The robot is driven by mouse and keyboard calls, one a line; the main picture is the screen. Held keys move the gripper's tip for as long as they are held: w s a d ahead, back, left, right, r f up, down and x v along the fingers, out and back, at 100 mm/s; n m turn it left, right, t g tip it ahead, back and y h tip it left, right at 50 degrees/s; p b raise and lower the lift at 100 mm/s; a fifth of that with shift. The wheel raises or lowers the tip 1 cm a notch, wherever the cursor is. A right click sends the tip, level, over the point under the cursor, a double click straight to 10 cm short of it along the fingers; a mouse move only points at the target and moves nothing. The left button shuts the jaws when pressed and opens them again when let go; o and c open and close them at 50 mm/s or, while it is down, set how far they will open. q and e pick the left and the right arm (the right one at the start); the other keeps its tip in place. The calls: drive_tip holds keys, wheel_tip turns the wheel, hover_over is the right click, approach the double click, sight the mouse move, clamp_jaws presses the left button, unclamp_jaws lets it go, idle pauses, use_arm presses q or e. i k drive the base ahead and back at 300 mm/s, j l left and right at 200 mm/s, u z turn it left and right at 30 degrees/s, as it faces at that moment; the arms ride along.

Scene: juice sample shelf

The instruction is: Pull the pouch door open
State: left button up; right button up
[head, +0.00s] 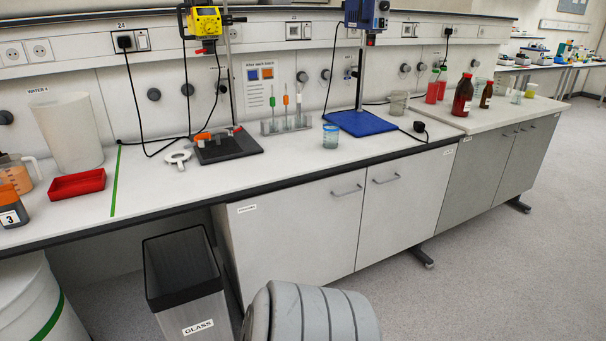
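Below the bench, a grey cabinet has two shut doors side by side. The left door (290,235) carries a small label (247,209) at its upper left, too small to read surely. Its bar handle (346,191) is near its upper right corner. The right door (405,210) has its own bar handle (385,179) near its upper left corner. I cannot tell surely which is the pouch door. Neither of my grippers is in view.
A black-rimmed bin (185,265) labelled GLASS stands left of the cabinet, near the left door's edge. A white drum (28,300) is farther left. The floor (480,280) to the right is clear. A ribbed grey part, probably mine, covers the bottom centre.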

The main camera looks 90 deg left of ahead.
sight(307, 232)
drive_tip(key=u, duration=2.75)
